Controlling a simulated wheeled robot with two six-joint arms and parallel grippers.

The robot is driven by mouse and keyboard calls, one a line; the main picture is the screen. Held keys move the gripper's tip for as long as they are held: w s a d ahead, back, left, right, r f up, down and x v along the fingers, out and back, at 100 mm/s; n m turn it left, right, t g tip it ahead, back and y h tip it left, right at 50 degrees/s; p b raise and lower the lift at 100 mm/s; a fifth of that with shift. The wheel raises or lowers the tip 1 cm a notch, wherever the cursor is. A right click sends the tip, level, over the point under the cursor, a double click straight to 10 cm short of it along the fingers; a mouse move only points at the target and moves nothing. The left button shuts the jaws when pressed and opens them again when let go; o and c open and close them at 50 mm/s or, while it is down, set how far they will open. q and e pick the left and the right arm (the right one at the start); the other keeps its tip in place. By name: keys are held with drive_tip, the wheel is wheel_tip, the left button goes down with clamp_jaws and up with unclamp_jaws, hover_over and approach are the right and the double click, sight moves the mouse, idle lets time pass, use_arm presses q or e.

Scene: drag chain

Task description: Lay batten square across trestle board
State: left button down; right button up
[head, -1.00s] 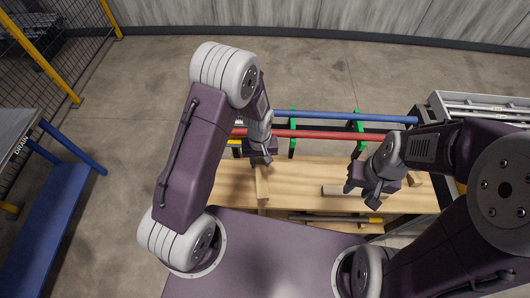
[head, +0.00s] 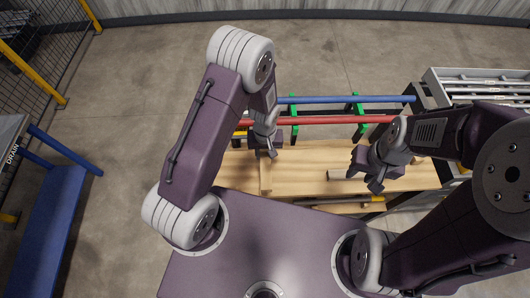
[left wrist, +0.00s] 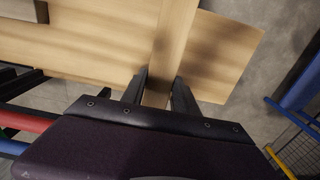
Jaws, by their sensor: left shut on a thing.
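The batten (head: 266,181), a pale wooden strip, lies across the pale trestle board (head: 308,160) near its left part, running roughly front to back. My left gripper (head: 265,153) is shut on the batten. In the left wrist view the batten (left wrist: 172,45) runs between the two fingers (left wrist: 162,92) and over the board (left wrist: 85,42), looking close to square to it. I cannot tell whether it touches the board.
A blue rod (head: 330,99) and a red rod (head: 330,120) run behind the board on green holders (head: 353,104). A grey tray of rods (head: 470,78) stands at the back right. A blue bench (head: 45,215) is at the left. Open floor lies beyond.

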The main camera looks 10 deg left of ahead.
use_arm(q)
wheel_tip(320, 180, down, 8)
drive_tip(key=b, duration=0.6)
drive_tip(key=c, duration=0.9)
unclamp_jaws()
drive_tip(key=shift+o, duration=0.2)
wheel_tip(320, 180, up, 9)
drive_tip(key=shift+f, duration=0.1)
